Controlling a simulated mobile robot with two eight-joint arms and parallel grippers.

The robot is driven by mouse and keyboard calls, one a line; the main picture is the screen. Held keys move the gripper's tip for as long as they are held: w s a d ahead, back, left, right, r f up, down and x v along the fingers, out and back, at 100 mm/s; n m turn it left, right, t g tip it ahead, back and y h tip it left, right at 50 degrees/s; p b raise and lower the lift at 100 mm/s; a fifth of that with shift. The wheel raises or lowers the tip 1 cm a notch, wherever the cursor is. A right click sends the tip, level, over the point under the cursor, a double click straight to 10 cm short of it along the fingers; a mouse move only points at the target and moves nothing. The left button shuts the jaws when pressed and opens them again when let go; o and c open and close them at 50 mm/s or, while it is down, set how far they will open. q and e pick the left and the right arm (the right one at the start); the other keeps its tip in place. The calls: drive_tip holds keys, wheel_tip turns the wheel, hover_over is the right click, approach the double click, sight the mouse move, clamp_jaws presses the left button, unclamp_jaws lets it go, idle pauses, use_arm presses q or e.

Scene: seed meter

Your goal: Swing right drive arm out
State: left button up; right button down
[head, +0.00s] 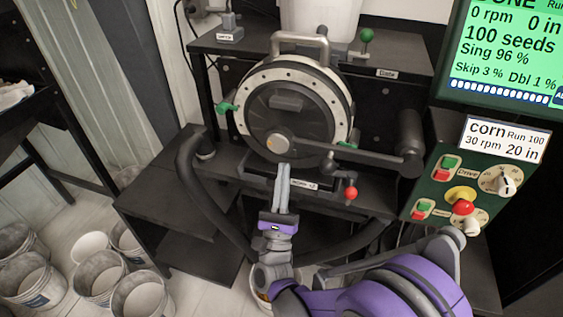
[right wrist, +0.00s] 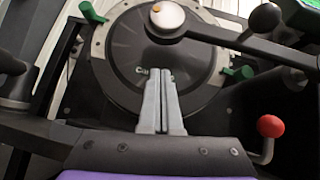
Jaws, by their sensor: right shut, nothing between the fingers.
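The round seed meter (head: 255,107), with a pale studded rim and dark disc, stands upright on the dark stand. The right drive arm (head: 350,153) is a dark bar running across the meter's face from the hub cap (head: 279,145) to a dark cylinder on the right. In the right wrist view the drive arm (right wrist: 240,45) crosses the upper right. My right gripper (head: 284,166) is shut and empty, its fingertips just below the hub cap; they also show in the right wrist view (right wrist: 158,72). Whether they touch the meter cannot be told. My left gripper is not in view.
A red ball-ended lever (head: 350,192) stands right of my gripper. Green handles (head: 228,107) sit on the meter's rim. A green control box (head: 465,185) and a screen (head: 508,50) are at the right. Several white buckets (head: 97,277) stand on the floor at lower left.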

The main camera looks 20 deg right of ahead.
drive_tip(key=shift+a+r, duration=0.15)
drive_tip(key=shift+r, duration=0.65)
drive_tip(key=shift+a+r, duration=0.1)
drive_tip(key=shift+r, duration=0.65)
drive_tip(key=shift+r+p, duration=0.1)
drive_tip(key=shift+p, duration=0.2)
